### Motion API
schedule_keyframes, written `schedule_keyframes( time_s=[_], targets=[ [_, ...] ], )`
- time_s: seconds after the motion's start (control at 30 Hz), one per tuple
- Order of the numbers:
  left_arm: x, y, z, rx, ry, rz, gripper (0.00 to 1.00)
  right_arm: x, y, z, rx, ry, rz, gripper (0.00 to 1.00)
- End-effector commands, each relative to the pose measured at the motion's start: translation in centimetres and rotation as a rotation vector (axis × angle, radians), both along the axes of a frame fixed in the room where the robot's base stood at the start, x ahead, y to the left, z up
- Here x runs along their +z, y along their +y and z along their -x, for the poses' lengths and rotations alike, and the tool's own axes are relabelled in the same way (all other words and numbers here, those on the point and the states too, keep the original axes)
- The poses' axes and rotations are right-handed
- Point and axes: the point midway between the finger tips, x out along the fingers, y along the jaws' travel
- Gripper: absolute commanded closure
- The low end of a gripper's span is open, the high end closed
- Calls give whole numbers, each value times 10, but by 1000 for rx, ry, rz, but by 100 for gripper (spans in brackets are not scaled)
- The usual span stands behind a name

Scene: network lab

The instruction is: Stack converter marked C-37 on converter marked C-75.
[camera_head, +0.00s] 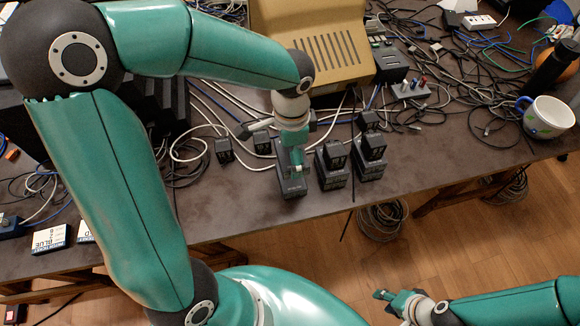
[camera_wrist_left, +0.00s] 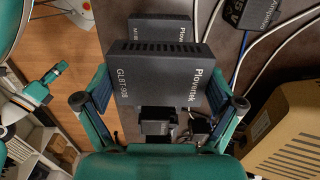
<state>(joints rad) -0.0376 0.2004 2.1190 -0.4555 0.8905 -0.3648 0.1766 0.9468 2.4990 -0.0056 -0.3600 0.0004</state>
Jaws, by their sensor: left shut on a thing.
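My left gripper (camera_head: 292,162) points down at the table near its front edge. In the head view a dark converter (camera_head: 291,184) shows under the gripper. To its right stand two more groups of dark converters and small adapters (camera_head: 331,168) (camera_head: 371,158). I cannot read C-37 or C-75 anywhere. My right gripper (camera_head: 391,299) is away from the table, over the floor; its jaw opening is unclear.
Small black adapters (camera_head: 223,150) (camera_head: 262,143) stand left of the gripper. A beige case (camera_head: 310,45) stands behind it. Loose cables run across the table; a white mug (camera_head: 546,117) stands at the right. The table's front strip (camera_head: 228,205) is bare.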

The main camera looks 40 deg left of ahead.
Motion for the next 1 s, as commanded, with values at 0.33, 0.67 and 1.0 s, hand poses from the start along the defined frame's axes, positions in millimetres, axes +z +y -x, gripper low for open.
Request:
schedule_keyframes(
  time_s=[0.33, 0.67, 1.0],
  targets=[
    [-35, -1, 0, -4, 2, -1, 53, -4, 0, 0, 0, 0, 0, 60],
    [-68, -1, -1, -5, -1, 0, 53, -7, 0, 0, 0, 0, 0, 60],
    [-70, -1, -1, -4, -1, 0, 0, -10, 0, 0, 0, 0, 0, 60]
  ],
)
